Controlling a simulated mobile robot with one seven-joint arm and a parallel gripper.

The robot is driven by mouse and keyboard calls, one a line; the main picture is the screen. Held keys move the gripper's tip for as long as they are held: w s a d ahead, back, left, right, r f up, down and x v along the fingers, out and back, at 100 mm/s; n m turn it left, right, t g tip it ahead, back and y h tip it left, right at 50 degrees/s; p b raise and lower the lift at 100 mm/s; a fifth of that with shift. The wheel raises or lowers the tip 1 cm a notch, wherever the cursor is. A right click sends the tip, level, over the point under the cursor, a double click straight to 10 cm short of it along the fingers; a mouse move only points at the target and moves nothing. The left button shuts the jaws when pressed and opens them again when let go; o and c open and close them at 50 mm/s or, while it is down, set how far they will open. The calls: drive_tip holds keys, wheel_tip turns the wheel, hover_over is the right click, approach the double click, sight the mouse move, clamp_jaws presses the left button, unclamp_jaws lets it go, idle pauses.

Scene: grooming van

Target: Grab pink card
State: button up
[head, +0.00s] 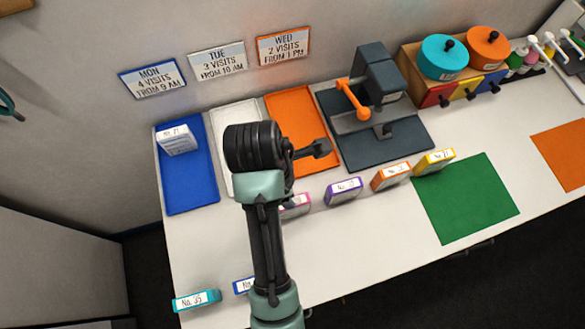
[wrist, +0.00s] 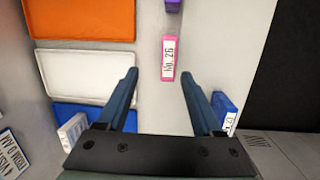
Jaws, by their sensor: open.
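The pink card (head: 297,204) stands on the white counter, partly hidden behind my arm in the head view. In the wrist view the pink card (wrist: 168,58) shows its white label reading No. 26, ahead of my fingertips and roughly between their lines. My gripper (wrist: 159,72) is open and empty, with its two dark fingers apart and not touching the card. In the head view my gripper (head: 318,148) is mostly hidden by my wrist, above the counter.
Purple (head: 344,191), orange (head: 391,176) and yellow (head: 434,162) cards stand in a row to the right. A blue card (wrist: 224,112) is near the right finger; a teal card (head: 196,300) is front left. Blue (head: 190,196), white (wrist: 88,75) and orange (head: 298,103) trays lie behind.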

drive_tip(key=shift+s+d+r+n+g+p, duration=0.1)
drive_tip(key=shift+s+r+n+g+p, duration=0.15)
drive_tip(key=shift+s+n+g+p, duration=0.15)
drive_tip(key=f, duration=0.4)
drive_tip(key=d+f, duration=0.1)
drive_tip(key=f, duration=0.1)
drive_tip(key=shift+f, duration=0.35)
drive_tip(key=shift+w+d+f+p, duration=0.1)
drive_tip(key=shift+f+p, duration=0.1)
drive_tip(key=shift+f, duration=0.8)
drive_tip(key=shift+w+d+f+p, duration=0.1)
drive_tip(key=shift+d+f+p, duration=0.1)
drive_tip(key=shift+f, duration=0.8)
drive_tip(key=shift+w+d+f+p, duration=0.1)
drive_tip(key=shift+f+p, duration=0.1)
drive_tip(key=shift+f, duration=0.8)
clamp_jaws()
